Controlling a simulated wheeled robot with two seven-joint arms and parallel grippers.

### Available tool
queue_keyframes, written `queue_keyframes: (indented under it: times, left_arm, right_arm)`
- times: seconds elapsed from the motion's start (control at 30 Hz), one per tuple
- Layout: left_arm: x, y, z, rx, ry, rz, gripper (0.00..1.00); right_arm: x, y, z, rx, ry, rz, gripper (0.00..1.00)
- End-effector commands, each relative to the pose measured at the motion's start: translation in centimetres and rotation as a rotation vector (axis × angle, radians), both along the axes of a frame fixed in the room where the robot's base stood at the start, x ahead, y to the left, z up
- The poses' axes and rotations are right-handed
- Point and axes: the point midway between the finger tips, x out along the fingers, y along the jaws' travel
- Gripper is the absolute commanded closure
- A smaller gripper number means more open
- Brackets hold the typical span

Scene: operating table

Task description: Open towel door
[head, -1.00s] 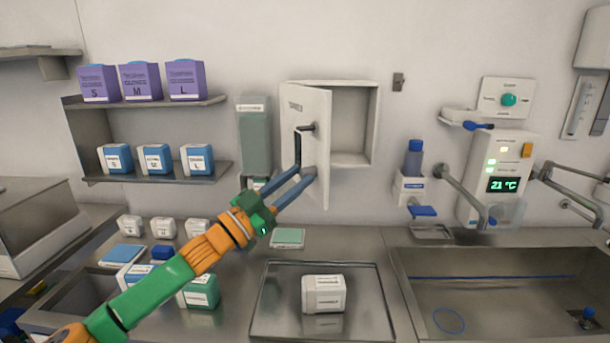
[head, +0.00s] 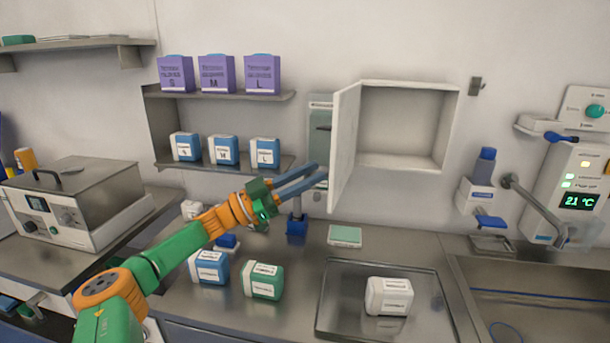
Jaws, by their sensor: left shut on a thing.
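The white towel cabinet (head: 405,125) hangs on the back wall and its inside shows empty. Its door (head: 345,145) is hinged on the left and stands wide open, swung out to the left. My left gripper (head: 314,176) is at the door's outer face, on its left side, with its blue-grey fingers shut on the door handle. The handle itself is hidden from this side by the door's angle. My right gripper is not in view.
Shelves with purple glove boxes (head: 217,74) and blue-white boxes (head: 223,150) are left of the door. A white box (head: 389,297) sits on a metal tray (head: 335,315) below. The tap (head: 535,210) and sink are at right.

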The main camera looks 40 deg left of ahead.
Motion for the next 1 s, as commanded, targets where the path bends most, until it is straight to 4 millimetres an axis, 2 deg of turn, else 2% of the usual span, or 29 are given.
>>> queue_keyframes:
  times: [0.03,0.47,0.5,0.6,1.0]
  left_arm:
    - [0.01,0.58,1.08,-0.012,-0.017,0.019,1.0]
    - [0.01,0.53,1.08,-0.01,-0.018,0.017,1.0]
    - [0.01,0.53,1.1,-0.011,-0.019,0.017,0.62]
    - [0.03,0.44,0.86,-0.008,-0.013,0.014,0.41]
    - [0.12,0.32,0.19,-0.004,-0.002,0.012,0.41]
  right_arm:
    - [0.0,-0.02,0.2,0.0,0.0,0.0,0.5]
    - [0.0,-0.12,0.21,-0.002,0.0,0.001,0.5]
    - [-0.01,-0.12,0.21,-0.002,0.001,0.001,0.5]
    - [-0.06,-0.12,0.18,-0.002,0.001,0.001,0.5]
    - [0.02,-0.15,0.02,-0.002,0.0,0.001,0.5]
